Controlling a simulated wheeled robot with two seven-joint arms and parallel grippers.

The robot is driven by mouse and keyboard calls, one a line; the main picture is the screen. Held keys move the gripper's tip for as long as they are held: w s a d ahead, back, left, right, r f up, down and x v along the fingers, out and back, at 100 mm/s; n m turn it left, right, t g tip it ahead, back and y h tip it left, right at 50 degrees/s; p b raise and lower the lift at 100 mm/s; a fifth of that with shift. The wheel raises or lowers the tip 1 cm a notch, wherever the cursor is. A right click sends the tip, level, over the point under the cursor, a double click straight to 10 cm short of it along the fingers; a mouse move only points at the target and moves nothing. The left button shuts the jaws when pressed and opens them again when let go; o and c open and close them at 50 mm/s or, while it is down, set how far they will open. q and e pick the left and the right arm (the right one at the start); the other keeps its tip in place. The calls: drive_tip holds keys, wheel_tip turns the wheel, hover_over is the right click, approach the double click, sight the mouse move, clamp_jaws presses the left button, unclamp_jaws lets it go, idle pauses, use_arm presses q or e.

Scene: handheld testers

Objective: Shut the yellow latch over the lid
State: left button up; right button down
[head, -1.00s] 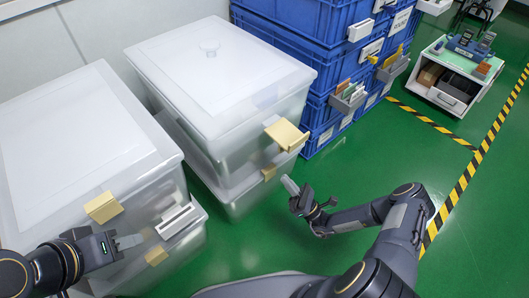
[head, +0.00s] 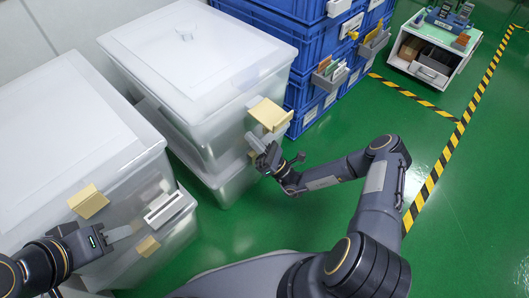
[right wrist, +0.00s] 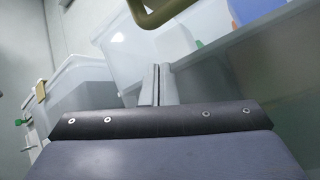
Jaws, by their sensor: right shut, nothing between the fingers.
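A yellow latch (head: 269,114) sticks outward from the front edge of the clear upper box (head: 225,115) in the middle, below its white lid (head: 195,45). It stands out from the wall rather than flat against it. My right gripper (head: 262,143) is shut and empty just below this latch; I cannot tell if they touch. In the right wrist view its fingers (right wrist: 155,85) point up below the curved yellow latch (right wrist: 165,12). Another yellow latch (head: 88,201) is on the left upper box. My left gripper (head: 122,232) is near that box's front; its opening is unclear.
Lower clear boxes carry smaller yellow latches, one at the left (head: 148,246). A white label holder (head: 165,208) is on the left stack. Blue crates (head: 300,60) stand behind, with a grey bin (head: 335,72). Green floor (head: 250,220) is free in front.

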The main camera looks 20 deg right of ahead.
sight(270, 116)
drive_tip(key=d, duration=0.1)
drive_tip(key=s+d+r, duration=0.1)
drive_tip(key=d, duration=0.1)
drive_tip(key=shift+s+d+r, duration=0.2)
drive_tip(key=shift+s, duration=0.1)
